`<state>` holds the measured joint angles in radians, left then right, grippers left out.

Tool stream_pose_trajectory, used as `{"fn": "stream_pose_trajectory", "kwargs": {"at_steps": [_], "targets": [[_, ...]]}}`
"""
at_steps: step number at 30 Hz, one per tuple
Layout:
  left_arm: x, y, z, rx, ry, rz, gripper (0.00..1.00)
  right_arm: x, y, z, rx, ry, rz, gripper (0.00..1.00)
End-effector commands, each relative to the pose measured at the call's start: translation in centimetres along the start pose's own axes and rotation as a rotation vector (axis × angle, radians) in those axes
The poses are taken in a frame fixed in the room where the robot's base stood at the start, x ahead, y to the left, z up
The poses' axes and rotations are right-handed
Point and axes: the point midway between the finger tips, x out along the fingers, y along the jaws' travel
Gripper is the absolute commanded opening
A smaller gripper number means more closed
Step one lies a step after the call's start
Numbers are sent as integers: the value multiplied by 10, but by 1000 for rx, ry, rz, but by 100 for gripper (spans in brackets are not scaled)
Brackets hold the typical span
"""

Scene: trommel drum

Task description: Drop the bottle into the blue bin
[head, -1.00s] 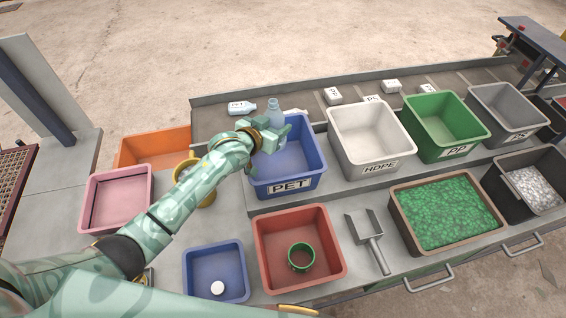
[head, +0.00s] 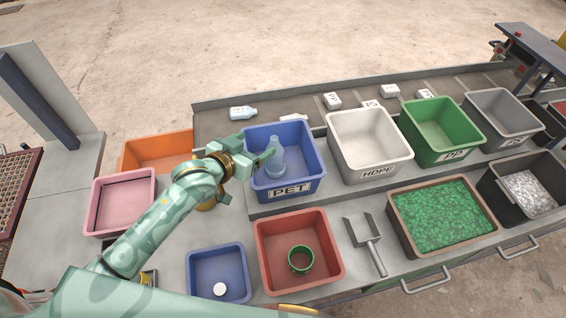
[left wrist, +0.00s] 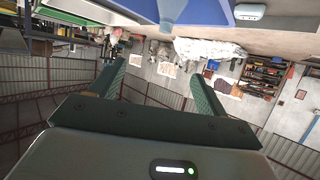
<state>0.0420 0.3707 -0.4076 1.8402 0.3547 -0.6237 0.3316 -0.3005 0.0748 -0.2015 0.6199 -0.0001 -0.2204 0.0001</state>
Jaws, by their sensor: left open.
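A pale blue clear bottle (head: 275,160) is upright inside the blue bin (head: 290,192) labelled PET, in the head view. My left gripper (head: 262,158) is at the bin's left wall, just left of the bottle, with its fingers pointing toward it. In the left wrist view the two fingers of my left gripper (left wrist: 158,90) stand wide apart with nothing between them. My right gripper is not in view.
A white HDPE bin (head: 372,165) stands right of the blue bin, then a green PP bin (head: 452,155). A red bin (head: 298,278) and a small blue tray (head: 217,254) are in front.

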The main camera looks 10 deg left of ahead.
Motion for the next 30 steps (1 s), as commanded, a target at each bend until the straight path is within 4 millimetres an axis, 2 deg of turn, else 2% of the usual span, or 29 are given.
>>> {"fn": "stream_pose_trajectory", "kwargs": {"at_steps": [3, 9, 25, 30], "targets": [[-27, 0, 0, 1, -1, 1, 76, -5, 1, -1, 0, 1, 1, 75], [-50, 0, 0, 0, 0, 0, 76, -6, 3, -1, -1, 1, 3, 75], [-53, 0, -1, 0, 0, 0, 76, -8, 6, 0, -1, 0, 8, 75], [-63, 0, -25, 1, 4, -1, 76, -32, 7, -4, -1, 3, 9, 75]]}}
